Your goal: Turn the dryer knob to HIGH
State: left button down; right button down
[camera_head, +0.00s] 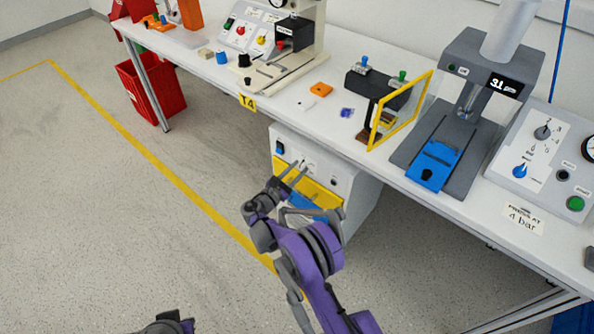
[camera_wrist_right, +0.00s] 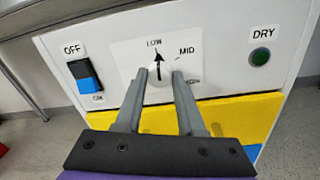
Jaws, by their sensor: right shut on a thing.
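The dryer (camera_head: 348,172) is a white box under the bench, with a yellow front panel. In the right wrist view, its pale knob (camera_wrist_right: 158,90) carries a black pointer aimed up, near LOW. MID is printed to the upper right, and a partly hidden label lies below it beside the right finger. My right gripper (camera_wrist_right: 155,75) is shut on the knob, with one finger on each side. In the head view, my right gripper (camera_head: 297,168) is at the dryer's front and hides part of the dial. My left gripper's fingers do not show.
A blue OFF/ON switch (camera_wrist_right: 84,76) is left of the dial, and a green DRY button (camera_wrist_right: 260,56) is to its right. The bench (camera_head: 330,108) overhangs the dryer and holds several devices. A red bin (camera_head: 150,88) stands on the floor at left. The floor in front is open.

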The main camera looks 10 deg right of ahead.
jog(key=m+b, duration=0.2)
jog(key=m, duration=0.3)
jog(key=shift+f, duration=0.15)
jog(key=m+b, duration=0.1)
jog(key=m, duration=0.4)
jog(key=shift+m+h+b, duration=0.3)
jog(key=shift+m, duration=0.1)
jog(key=m+b, duration=0.1)
jog(key=m, duration=0.5)
jog(key=shift+m, duration=0.3)
jog(key=m+g, duration=0.1)
jog(key=m, duration=0.5)
jog(key=shift+h, duration=0.3)
jog(key=shift+m, duration=0.4)
jog(key=c, duration=0.5)
grip_release()
jog(key=shift+a, duration=0.1)
jog(key=p+v, duration=0.1)
jog(key=v, duration=0.9)
jog(key=shift+s+a, duration=0.2)
jog(key=shift+a, duration=0.15)
